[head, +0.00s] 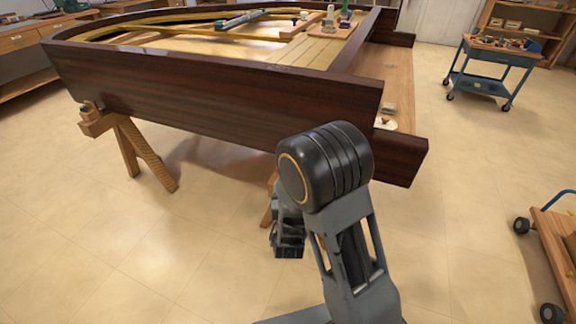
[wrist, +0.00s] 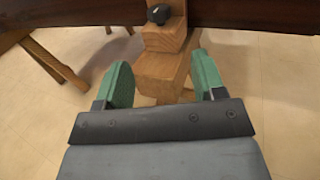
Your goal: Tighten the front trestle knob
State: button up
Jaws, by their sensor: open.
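The trestle knob is a small dark knob (wrist: 158,14) at the top centre of the wrist view, on a wooden trestle block (wrist: 168,38) beside the dark piano case. My gripper (wrist: 165,82) is open, with its two green-padded fingers apart and nothing between them. The knob is beyond the fingertips and apart from them. In the head view my gripper (head: 288,240) hangs below the dark arm joint, in front of a mostly hidden trestle leg (head: 267,211). The knob is hidden by my arm there.
The piano case (head: 220,105) stands above the gripper, resting on trestles. Another wooden trestle (head: 135,150) is at the left. A blue tool cart (head: 492,65) stands at the back right, and a wooden trolley (head: 555,240) at the right edge. The floor in front is clear.

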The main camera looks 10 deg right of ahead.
jog(key=b+x, duration=0.5)
jog(key=x, duration=0.8)
jog(key=shift+w+b, duration=0.3)
jog(key=shift+b, duration=0.05)
jog(key=shift+a, duration=0.1)
jog(key=c, duration=0.9)
